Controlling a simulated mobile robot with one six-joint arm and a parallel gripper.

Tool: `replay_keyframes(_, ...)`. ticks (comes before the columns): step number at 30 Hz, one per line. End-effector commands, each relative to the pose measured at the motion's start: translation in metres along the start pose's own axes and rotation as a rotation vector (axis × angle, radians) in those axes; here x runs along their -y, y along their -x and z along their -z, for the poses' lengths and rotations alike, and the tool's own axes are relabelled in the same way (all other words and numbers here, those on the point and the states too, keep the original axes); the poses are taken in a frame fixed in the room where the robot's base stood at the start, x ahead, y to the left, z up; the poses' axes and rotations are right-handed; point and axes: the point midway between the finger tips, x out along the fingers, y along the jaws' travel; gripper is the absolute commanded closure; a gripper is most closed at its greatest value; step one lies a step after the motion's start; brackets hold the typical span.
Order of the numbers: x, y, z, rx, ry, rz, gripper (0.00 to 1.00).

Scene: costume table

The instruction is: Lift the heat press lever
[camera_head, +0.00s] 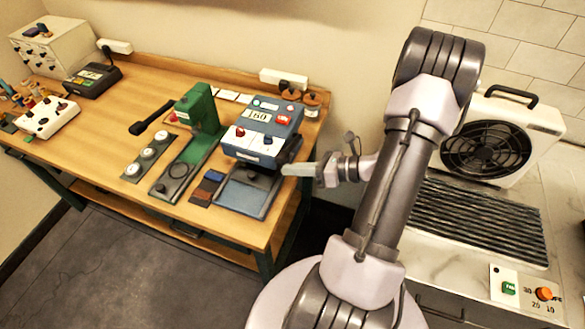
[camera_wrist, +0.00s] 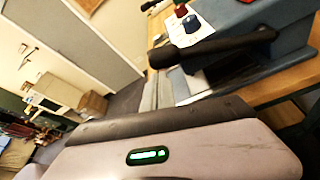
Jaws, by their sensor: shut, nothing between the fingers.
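The heat press (camera_head: 262,125) is a blue machine with a lit number display, at the right end of the wooden table in the head view. Below its head is a grey-blue lower plate (camera_head: 240,197). In the wrist view its lever (camera_wrist: 225,45) is a black bar with a thicker grip end, lying low across the blue body. My gripper (camera_head: 287,169) is shut and empty, at the right front side of the press near the lever. In the wrist view the fingers (camera_wrist: 166,88) point at the grip end. I cannot tell if they touch it.
A green press (camera_head: 200,110) stands left of the heat press. Small coloured swatches (camera_head: 207,187) lie between them. A fan unit (camera_head: 490,145) stands on the counter at right. The floor before the table is clear.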

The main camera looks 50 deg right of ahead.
Motion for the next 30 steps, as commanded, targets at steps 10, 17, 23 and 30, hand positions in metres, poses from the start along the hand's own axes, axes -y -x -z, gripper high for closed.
replay_keyframes(10, -0.001, 0.008, -0.024, 0.0, -0.042, -0.015, 1.0)
replay_keyframes(17, 0.0, 0.01, -0.028, 0.001, -0.041, -0.014, 1.0)
replay_keyframes(23, 0.001, 0.01, -0.029, 0.004, -0.041, -0.012, 1.0)
replay_keyframes(30, 0.002, 0.01, -0.029, 0.006, -0.041, -0.011, 1.0)
